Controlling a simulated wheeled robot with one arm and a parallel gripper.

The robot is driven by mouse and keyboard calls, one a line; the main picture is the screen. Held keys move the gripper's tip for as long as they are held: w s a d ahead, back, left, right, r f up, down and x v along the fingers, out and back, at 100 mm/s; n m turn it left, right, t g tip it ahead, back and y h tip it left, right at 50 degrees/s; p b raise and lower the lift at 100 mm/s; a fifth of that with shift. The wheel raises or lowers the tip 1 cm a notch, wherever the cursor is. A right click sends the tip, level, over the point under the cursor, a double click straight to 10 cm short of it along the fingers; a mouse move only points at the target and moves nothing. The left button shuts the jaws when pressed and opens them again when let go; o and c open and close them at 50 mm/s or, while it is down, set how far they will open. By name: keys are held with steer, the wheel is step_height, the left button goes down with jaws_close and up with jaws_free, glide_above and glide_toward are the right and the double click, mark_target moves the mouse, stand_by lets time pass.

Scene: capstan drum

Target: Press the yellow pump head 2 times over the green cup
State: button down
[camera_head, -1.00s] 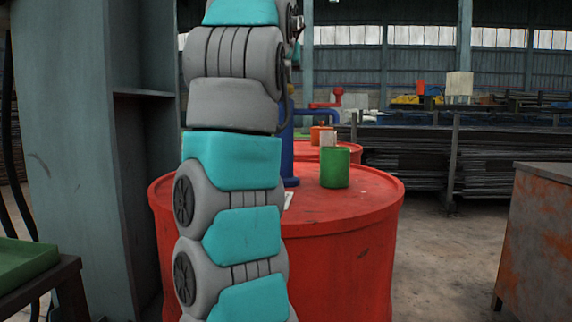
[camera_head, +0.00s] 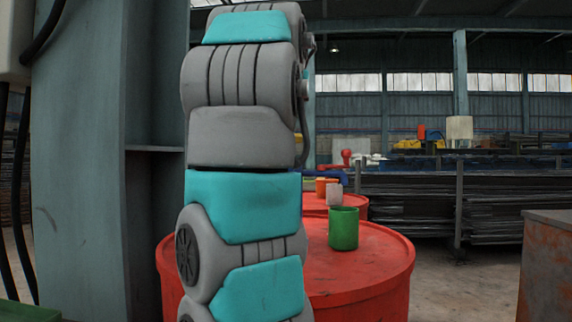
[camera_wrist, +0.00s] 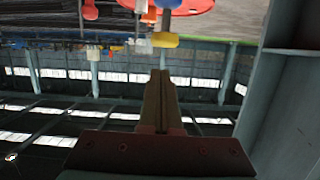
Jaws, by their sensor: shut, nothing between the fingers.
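The green cup (camera_head: 343,229) stands upright on the near red drum (camera_head: 360,268) in the head view. A blue spout (camera_head: 328,174) shows above and left of it, partly behind my arm. My gripper (camera_wrist: 160,74) is shut and empty. Its fingertips appear just beside the yellow head in the picture; I cannot tell the gap in depth. The gripper is out of the head view.
Behind stand another red drum (camera_head: 355,205), an orange cup (camera_head: 321,186), a pale cup (camera_head: 334,196) and a red pump head (camera_head: 346,157). A grey-green column (camera_head: 85,160) rises close on the left. A rusty metal cabinet (camera_head: 548,265) stands at right.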

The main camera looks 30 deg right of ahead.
steer(key=v, duration=0.4)
steer(key=shift+f, duration=0.1)
stand_by(2.4)
